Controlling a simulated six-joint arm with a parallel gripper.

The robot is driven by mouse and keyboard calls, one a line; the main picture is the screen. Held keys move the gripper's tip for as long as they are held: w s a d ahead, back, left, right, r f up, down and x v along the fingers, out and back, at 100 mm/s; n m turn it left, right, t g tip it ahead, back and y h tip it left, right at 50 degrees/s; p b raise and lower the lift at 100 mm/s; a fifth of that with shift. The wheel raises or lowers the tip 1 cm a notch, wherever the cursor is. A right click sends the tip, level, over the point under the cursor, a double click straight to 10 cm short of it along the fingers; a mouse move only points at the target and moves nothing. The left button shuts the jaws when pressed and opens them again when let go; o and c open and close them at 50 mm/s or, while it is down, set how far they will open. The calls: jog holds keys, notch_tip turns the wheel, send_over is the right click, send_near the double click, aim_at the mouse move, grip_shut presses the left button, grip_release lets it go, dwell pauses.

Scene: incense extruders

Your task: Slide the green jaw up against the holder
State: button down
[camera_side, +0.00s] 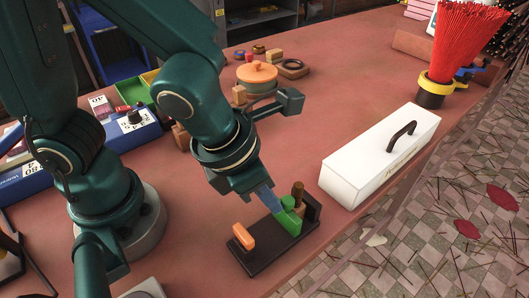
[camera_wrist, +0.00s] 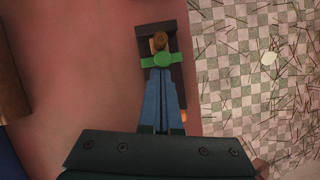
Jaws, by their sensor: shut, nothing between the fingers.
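The green jaw (camera_side: 289,223) stands on a dark base (camera_side: 262,253) near its right end. It also shows in the wrist view (camera_wrist: 157,61), crossing the base just beyond my fingertips. A brown upright cylinder (camera_side: 298,190) stands right behind the jaw, with a tan piece (camera_wrist: 154,46) beside it in the wrist view; this looks like the holder. The jaw looks very close to it, but I cannot tell whether they touch. My gripper (camera_side: 274,209) is shut and empty, its blue fingertips (camera_wrist: 160,73) at the jaw's near side, touching or nearly so.
An orange handle (camera_side: 243,237) sits at the base's left end. A white box (camera_side: 380,154) with a dark handle stands to the right. An orange-lidded pot (camera_side: 257,76) and small pieces lie farther back. The table's edge runs close along the base's right side.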

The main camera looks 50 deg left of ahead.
jog(key=s+r+n, duration=0.4)
jog(key=r, duration=0.6)
jog(key=s+d+n+g+y, duration=0.2)
jog(key=d, duration=0.2)
jog(key=x, duration=1)
jog(key=shift+a+f, duration=0.15)
jog(key=shift+a, duration=0.15)
jog(key=shift+w+a+t, duration=0.15)
jog(key=shift+w, duration=0.45)
jog(key=shift+w+a+t, duration=0.15)
jog(key=shift+w, duration=0.45)
jog(key=shift+w+a, duration=0.15)
jog(key=shift+w, duration=0.6)
